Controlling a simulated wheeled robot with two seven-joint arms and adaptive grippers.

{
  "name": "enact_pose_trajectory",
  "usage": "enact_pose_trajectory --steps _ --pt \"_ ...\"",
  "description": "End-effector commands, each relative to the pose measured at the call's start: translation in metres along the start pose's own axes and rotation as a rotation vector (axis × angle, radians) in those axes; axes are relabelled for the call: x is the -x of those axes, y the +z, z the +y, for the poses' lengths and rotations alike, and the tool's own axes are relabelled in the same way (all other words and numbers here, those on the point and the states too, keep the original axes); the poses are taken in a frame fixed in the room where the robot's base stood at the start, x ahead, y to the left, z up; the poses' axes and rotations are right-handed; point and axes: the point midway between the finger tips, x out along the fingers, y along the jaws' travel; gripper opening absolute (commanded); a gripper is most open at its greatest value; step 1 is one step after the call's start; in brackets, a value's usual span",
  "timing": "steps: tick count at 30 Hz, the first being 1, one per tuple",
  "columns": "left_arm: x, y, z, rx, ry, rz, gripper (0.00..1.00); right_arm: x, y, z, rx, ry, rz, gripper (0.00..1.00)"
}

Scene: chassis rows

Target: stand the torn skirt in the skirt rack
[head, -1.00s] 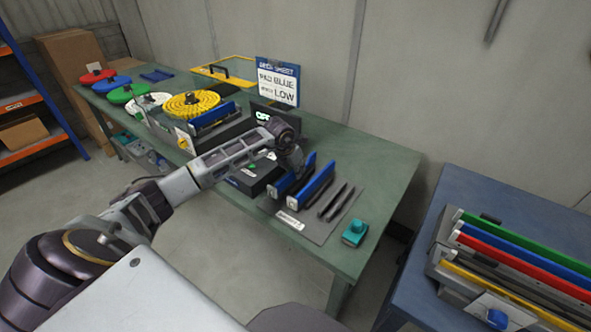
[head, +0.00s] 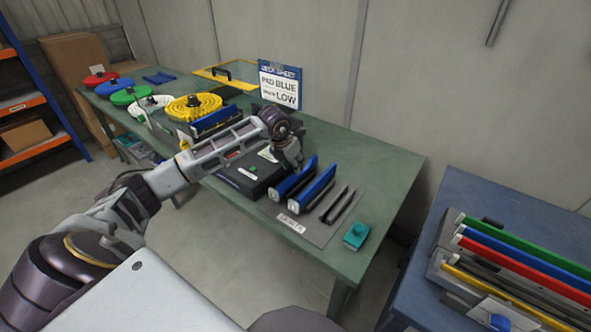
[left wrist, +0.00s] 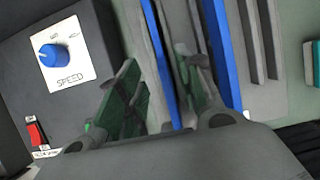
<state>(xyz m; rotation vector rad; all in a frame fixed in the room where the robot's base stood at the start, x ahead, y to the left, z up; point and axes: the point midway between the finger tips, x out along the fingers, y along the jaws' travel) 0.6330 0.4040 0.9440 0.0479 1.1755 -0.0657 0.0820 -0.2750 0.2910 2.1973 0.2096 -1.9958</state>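Two blue skirts stand on edge, side by side, on a grey mat with a label (head: 291,224): a left one (head: 289,186) and a right one (head: 318,191). Which skirt is torn I cannot tell. My left gripper (head: 291,163) is over the far end of the left skirt. In the left wrist view the fingers (left wrist: 160,95) are spread apart, with green pads. The left skirt (left wrist: 163,60) shows in the gap beyond them, and the right skirt (left wrist: 220,50) lies to the right; I see nothing gripped. My right gripper is not in view.
Two dark strips (head: 337,206) lie on the mat right of the skirts, and a teal block (head: 356,236) is near the bench edge. A black box with a speed knob (left wrist: 54,55) is left of the gripper. A rack of coloured strips (head: 520,262) stands on the right table.

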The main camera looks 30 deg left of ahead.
Motion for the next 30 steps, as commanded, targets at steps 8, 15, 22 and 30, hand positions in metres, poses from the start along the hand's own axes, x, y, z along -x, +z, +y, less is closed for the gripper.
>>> enact_pose_trajectory --steps 8,15,22,30 --pt "0.041 0.001 0.001 0.0 0.001 -0.002 0.36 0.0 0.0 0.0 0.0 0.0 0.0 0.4" --pt "0.058 0.0 0.0 -0.001 0.0 0.0 0.36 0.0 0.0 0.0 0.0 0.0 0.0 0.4" --pt "0.06 0.0 0.0 0.0 0.0 0.0 0.36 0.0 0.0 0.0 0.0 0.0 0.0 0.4" --pt "0.06 0.0 0.0 0.0 0.0 0.0 0.36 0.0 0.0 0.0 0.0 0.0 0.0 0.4"
